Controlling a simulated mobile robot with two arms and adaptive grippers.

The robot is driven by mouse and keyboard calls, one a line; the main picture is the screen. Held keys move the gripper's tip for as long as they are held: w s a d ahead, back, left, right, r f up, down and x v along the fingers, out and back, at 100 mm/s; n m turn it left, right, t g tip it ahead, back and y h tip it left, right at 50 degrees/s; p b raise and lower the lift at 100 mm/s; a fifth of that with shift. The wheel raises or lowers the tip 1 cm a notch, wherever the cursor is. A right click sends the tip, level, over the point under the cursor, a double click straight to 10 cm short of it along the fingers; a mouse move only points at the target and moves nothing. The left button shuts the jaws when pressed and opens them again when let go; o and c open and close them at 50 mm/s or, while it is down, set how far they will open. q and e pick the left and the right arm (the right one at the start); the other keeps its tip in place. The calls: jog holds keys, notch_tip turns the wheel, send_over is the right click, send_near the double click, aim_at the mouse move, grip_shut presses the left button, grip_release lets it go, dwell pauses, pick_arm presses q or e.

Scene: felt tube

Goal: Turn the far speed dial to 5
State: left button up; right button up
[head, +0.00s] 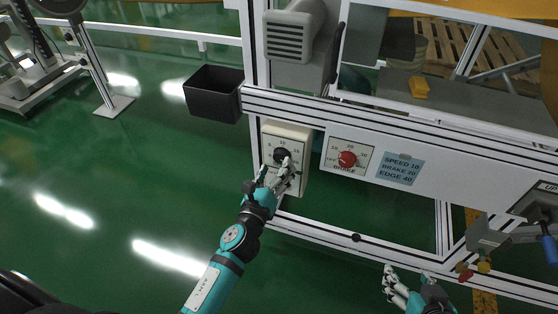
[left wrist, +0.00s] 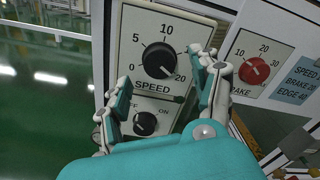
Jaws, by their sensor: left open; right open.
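The speed dial is a black round knob (head: 281,156) on a cream box at the left end of the machine frame. In the left wrist view, this knob (left wrist: 159,59) has a white mark pointing down right, near 20. The 0, 5 and 10 labels show; 15 is hidden behind a finger. My left gripper (head: 275,170) is open in front of the box, just below the dial. In the left wrist view its fingers (left wrist: 162,80) stand either side of the knob's lower part; contact cannot be told. My right gripper (head: 407,273) is open and empty at the lower right.
A smaller black off/on knob (left wrist: 145,123) sits below the speed dial. A red brake dial (head: 347,159) is to the right, then a blue note (head: 400,169) reading speed 10, brake 20, edge 40. A black bin (head: 213,93) hangs at left.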

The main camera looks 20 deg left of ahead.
aim_at(280, 160)
pick_arm(q)
jog(key=shift+w, duration=1.65)
jog(key=shift+d, duration=0.1)
jog(key=c, duration=1.2)
